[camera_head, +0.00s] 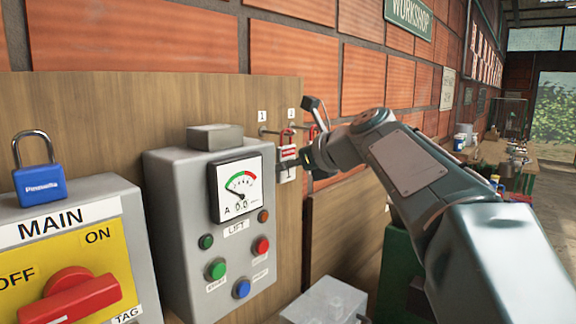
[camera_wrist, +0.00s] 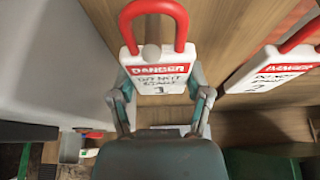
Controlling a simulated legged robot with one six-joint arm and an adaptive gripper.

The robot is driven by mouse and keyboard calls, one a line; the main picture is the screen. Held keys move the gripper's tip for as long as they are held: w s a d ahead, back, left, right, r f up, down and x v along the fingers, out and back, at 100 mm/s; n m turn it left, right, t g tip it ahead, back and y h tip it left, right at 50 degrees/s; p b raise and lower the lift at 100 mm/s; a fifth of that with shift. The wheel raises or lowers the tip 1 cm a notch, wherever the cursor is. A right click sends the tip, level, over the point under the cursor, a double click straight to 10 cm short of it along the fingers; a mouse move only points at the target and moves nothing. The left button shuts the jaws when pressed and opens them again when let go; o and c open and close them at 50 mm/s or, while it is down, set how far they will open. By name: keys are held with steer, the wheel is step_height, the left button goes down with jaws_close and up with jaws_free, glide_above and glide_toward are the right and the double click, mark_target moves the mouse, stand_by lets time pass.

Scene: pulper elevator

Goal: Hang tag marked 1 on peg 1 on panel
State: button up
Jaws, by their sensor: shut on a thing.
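The tag marked 1 (camera_wrist: 158,78) is white with a red DANGER band and a red loop at its top. It also shows in the head view (camera_head: 287,165), below the panel's number labels. My gripper (camera_wrist: 161,97) is shut on the tag's sides and also shows in the head view (camera_head: 307,158). The rounded grey end of peg 1 (camera_wrist: 151,52) shows inside the loop, in front of the tag's top edge, so the loop appears to be around the peg. The peg's shaft shows under label 1 on the wooden panel (camera_head: 220,95).
A tag marked 2 (camera_wrist: 272,69) hangs close to the right. A grey control box (camera_head: 170,190) with a gauge stands left of the tag. A blue padlock (camera_head: 40,182) sits on the MAIN switch box (camera_head: 138,225). Below, a green object (camera_head: 398,265) stands near my arm.

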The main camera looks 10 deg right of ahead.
steer(key=o, duration=1.1)
steer(key=v, duration=1.2)
steer(key=s+a+f+n+g+h, duration=0.1)
steer(key=s+f+n+h, duration=0.1)
steer(key=s+f+n, duration=0.5)
steer(key=s+a+f+n+g+h, duration=0.2)
steer(key=s+f+n, duration=0.4)
steer(key=f+n, duration=0.6)
steer(key=s+a+f+n+g+h, duration=0.2)
steer(key=s+f+n, duration=0.5)
steer(key=f, duration=0.7)
steer(key=n+h, duration=0.1)
steer(key=n, duration=0.1)
steer(key=shift+s+f+n+h, duration=0.25)
steer(key=shift+s+n+h, duration=0.05)
steer(key=shift+n+h, duration=0.1)
